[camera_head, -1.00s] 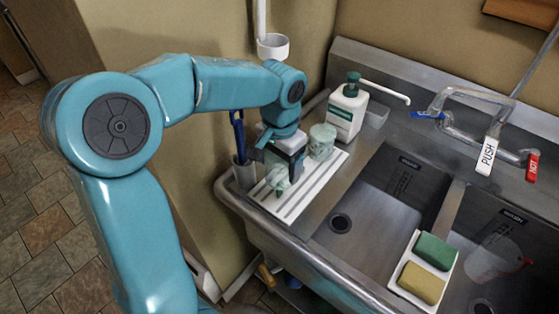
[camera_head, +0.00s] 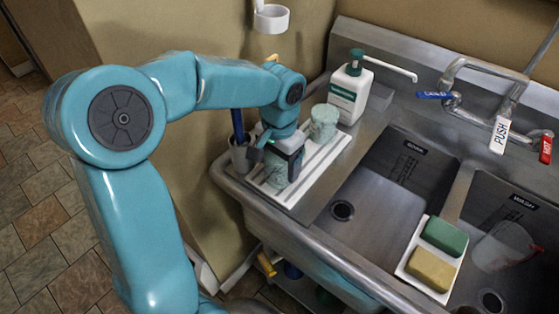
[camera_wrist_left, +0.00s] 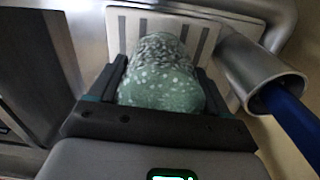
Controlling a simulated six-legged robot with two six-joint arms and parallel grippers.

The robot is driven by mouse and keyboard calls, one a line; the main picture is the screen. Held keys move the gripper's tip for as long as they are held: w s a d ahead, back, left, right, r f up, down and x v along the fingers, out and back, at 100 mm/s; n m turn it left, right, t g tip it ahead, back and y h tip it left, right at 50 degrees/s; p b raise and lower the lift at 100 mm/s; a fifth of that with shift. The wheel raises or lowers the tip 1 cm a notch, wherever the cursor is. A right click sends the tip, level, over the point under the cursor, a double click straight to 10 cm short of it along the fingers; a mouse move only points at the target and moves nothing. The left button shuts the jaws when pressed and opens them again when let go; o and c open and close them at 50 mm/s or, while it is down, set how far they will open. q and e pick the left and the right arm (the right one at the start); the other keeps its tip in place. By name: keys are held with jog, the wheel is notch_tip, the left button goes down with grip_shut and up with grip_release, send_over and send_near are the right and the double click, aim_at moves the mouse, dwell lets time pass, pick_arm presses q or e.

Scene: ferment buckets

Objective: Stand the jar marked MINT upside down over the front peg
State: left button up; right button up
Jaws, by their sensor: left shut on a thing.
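My left gripper (camera_head: 276,163) is shut on a pale green jar (camera_head: 275,177), low over the front part of the white slatted rack (camera_head: 319,165). In the left wrist view the jar (camera_wrist_left: 160,88) shows white speckles between the two fingers (camera_wrist_left: 162,75), with the rack (camera_wrist_left: 122,30) behind it. I cannot read any marking on it. A second pale green jar (camera_head: 323,122) stands at the back of the rack. The front peg is hidden by the gripper and jar, and I cannot tell whether the held jar touches the rack. My right gripper is out of view.
A grey cup (camera_head: 240,157) with a blue-handled tool stands close left of the gripper; it also shows in the wrist view (camera_wrist_left: 262,72). A soap bottle (camera_head: 349,92) stands behind the rack.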

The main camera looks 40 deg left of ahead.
pick_arm(q)
jog(key=shift+s+f+b, duration=0.1)
jog(key=shift+f+b, duration=0.3)
jog(key=shift+f, duration=0.1)
dwell(0.3)
jog(key=o, duration=1.1)
jog(key=shift+r, duration=0.2)
jog(key=shift+r+p, duration=0.85)
jog(key=shift+p, duration=0.05)
jog(key=shift+r, duration=0.1)
jog(key=shift+r+p, duration=0.8)
jog(key=shift+r, duration=0.1)
jog(key=shift+r+p, duration=0.85)
jog(key=shift+r, duration=0.15)
